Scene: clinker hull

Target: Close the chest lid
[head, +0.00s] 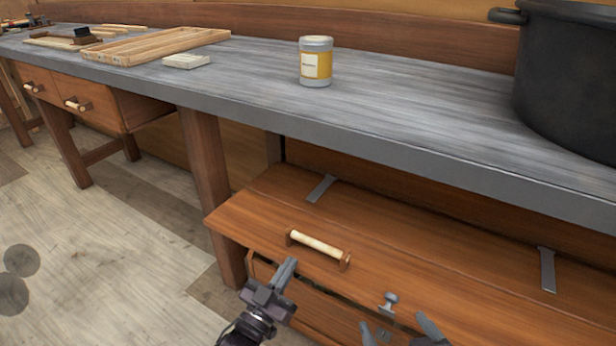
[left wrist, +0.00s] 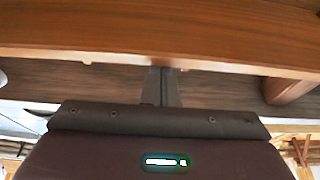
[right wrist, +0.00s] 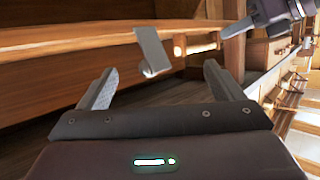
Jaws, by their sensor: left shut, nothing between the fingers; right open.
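The wooden chest lid (head: 440,283) lies under the workbench, close to level, with a dark gap between its front edge and the chest body (head: 318,308). A pale bar handle (head: 318,245) is on the lid. A grey metal catch (head: 388,302) sits at its front edge; in the right wrist view the catch (right wrist: 151,50) shows between the fingertips. My left gripper (head: 288,265) is shut and empty at the lid's front edge below the handle; contact is unclear. My right gripper (head: 398,329) is open, in front of the catch. The chest's inside is hidden.
The grey workbench (head: 240,75) overhangs the back of the lid. On it stand a yellow-labelled tin (head: 316,65), a large black pot (head: 570,75) and a wooden tray (head: 155,46). A bench leg (head: 205,160) is left of the chest.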

